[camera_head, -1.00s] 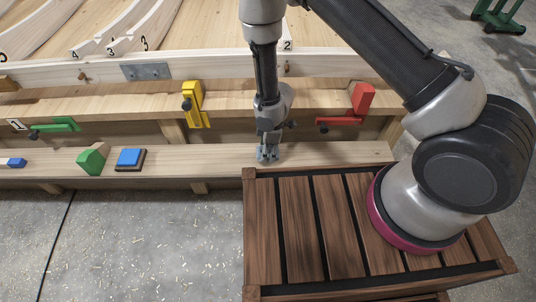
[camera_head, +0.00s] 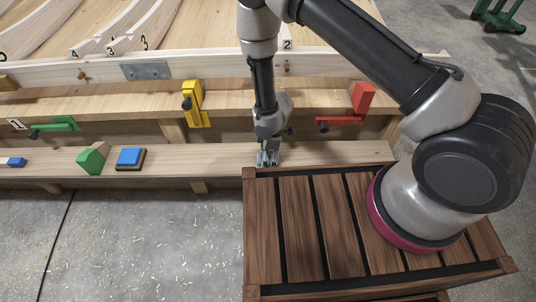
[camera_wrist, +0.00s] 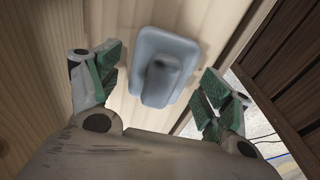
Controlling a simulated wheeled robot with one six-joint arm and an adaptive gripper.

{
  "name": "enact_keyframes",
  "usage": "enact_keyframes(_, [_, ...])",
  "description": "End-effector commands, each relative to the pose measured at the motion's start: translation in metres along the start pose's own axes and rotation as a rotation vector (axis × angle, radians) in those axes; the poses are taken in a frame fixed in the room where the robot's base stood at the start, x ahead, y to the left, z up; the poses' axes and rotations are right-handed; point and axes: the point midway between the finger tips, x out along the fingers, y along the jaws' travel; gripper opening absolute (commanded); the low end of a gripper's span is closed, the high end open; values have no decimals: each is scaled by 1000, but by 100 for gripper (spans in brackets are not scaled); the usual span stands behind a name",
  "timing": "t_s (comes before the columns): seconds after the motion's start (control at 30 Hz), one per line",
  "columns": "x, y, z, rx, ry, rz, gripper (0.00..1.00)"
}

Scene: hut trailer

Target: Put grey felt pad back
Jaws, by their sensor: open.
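A grey, rounded pad (camera_wrist: 183,48) with a raised grip in its middle lies on the pale wooden plank, seen in the wrist view. My gripper (camera_wrist: 158,85) is open, with one green-padded finger on each side of the pad and a visible gap to both. In the head view my gripper (camera_head: 267,158) points down at the plank beside the slatted wooden crate. There the pad is mostly hidden by the fingers.
The plank (camera_head: 215,157) also carries a blue block on a dark base (camera_head: 131,158), a green block (camera_head: 92,160) and a small blue block (camera_head: 16,162). The slatted crate (camera_head: 297,225) stands close in front. Yellow (camera_head: 196,104) and red (camera_head: 361,104) clamps stand behind.

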Motion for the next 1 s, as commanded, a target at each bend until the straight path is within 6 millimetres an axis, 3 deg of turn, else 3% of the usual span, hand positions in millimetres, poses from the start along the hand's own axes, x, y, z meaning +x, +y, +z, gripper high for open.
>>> enact_keyframes(0.23, [-17, 1, -1, -1, 2, 2, 79])
enact_keyframes(0.5, [-78, 1, -1, -1, 3, 2, 79])
enact_keyframes(0.7, [-111, 0, -1, -1, 2, 1, 79])
enact_keyframes(1.0, [-123, 0, 0, 0, -1, 0, 79])
